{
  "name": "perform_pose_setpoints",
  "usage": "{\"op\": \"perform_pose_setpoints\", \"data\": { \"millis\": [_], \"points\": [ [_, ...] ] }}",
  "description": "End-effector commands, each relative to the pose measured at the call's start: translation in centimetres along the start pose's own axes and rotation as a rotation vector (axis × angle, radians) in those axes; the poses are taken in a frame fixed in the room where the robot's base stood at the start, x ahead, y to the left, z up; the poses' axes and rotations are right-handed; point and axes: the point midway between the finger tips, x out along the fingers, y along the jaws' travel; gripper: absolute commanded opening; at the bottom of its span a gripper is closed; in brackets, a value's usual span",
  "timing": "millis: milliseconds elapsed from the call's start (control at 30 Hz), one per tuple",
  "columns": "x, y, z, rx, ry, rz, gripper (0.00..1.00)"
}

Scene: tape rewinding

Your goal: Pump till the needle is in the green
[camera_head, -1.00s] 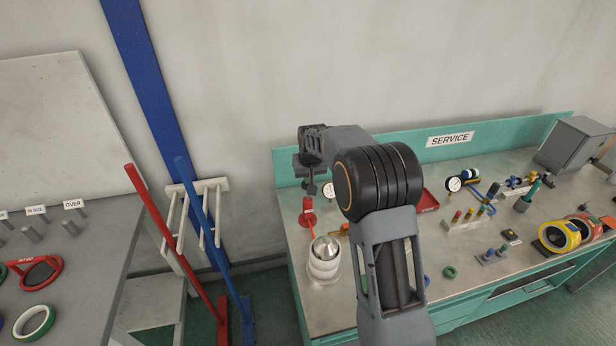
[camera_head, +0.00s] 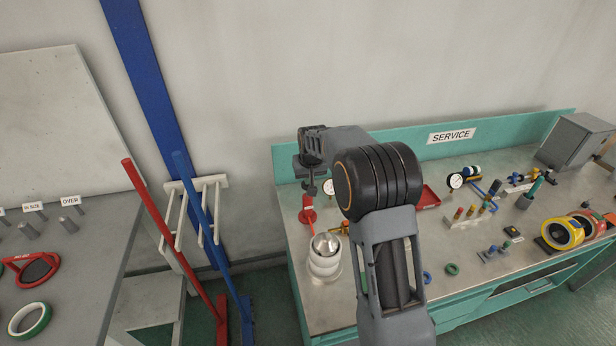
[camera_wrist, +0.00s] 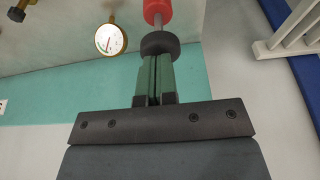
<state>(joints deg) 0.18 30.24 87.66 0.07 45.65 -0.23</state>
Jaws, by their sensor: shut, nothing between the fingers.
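The round white pressure gauge (camera_wrist: 111,39) stands beside the pump. Its needle points toward the lower part of the dial; the zone it is in is too small to tell.
A white canister with a silver dome (camera_head: 325,250) stands just in front of the pump. A red tray (camera_head: 428,198) and a second gauge (camera_head: 455,181) are farther right. Red and blue brooms (camera_head: 205,215) stand left of the bench.

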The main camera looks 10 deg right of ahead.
Motion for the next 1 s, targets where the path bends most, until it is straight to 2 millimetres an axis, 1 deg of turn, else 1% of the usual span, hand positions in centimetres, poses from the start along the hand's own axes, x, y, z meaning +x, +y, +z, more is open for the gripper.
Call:
{"op": "perform_pose_setpoints", "data": {
  "millis": [33,67,100,300,500,700,1000],
  "points": [
    [-1.7,0.0,-0.5,0.000,0.001,0.000,0.00],
    [-2.4,0.0,-0.7,0.000,0.002,0.000,0.00],
    [-2.5,0.0,-0.5,0.000,0.005,0.000,0.00],
    [-6.5,0.0,-0.5,0.000,0.008,0.000,0.00],
    [-9.6,0.0,-0.5,0.000,0.007,0.000,0.00],
    [-11.2,0.0,-0.5,0.000,0.006,0.000,0.00],
    [-11.6,0.0,-0.5,0.000,0.006,0.000,0.00]
  ]
}}
